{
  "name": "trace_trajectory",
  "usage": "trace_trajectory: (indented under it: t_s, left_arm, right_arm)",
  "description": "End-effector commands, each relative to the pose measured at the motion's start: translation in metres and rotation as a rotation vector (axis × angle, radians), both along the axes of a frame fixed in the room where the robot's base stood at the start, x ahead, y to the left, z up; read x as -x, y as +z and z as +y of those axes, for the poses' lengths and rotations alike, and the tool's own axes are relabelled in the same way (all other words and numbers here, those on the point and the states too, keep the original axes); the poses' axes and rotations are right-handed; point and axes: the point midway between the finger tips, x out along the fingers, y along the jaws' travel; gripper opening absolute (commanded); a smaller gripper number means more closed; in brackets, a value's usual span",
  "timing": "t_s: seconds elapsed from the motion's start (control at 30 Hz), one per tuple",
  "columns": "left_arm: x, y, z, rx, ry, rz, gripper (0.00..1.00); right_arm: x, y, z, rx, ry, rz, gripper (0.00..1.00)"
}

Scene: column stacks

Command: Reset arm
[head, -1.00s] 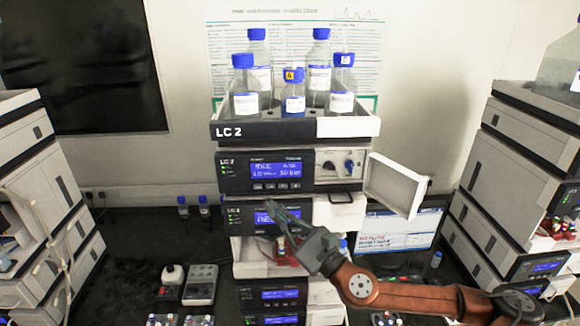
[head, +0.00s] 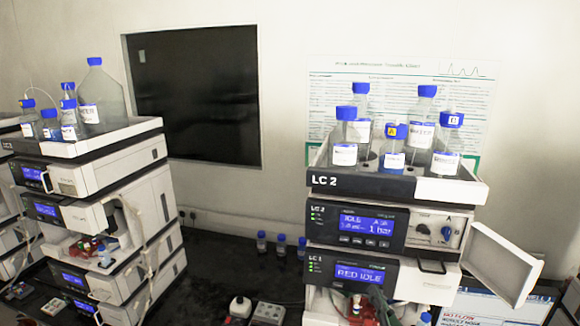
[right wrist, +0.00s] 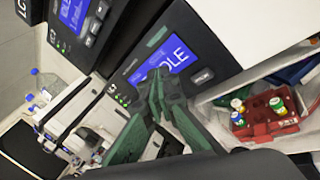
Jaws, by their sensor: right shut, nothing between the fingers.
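My right gripper (right wrist: 160,85) shows in the right wrist view with its green fingers closed together and nothing between them. Its tips overlap the lit blue display of an instrument module (right wrist: 180,55); I cannot tell whether they touch it. My left gripper is not in either view.
A white door (head: 503,262) stands open on the stack's right side. Several blue-capped bottles (head: 345,150) stand on the top tray. A red vial rack (right wrist: 265,115) sits right of the gripper in the wrist view. Another stack (head: 110,215) stands left. Dark bench lies between.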

Motion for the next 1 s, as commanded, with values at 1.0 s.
trace_trajectory:
  t_s: [1.0]
  left_arm:
    - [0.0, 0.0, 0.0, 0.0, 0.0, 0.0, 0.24]
  right_arm:
    - [0.327, -0.438, -0.121, -2.196, -1.488, 0.595, 0.0]
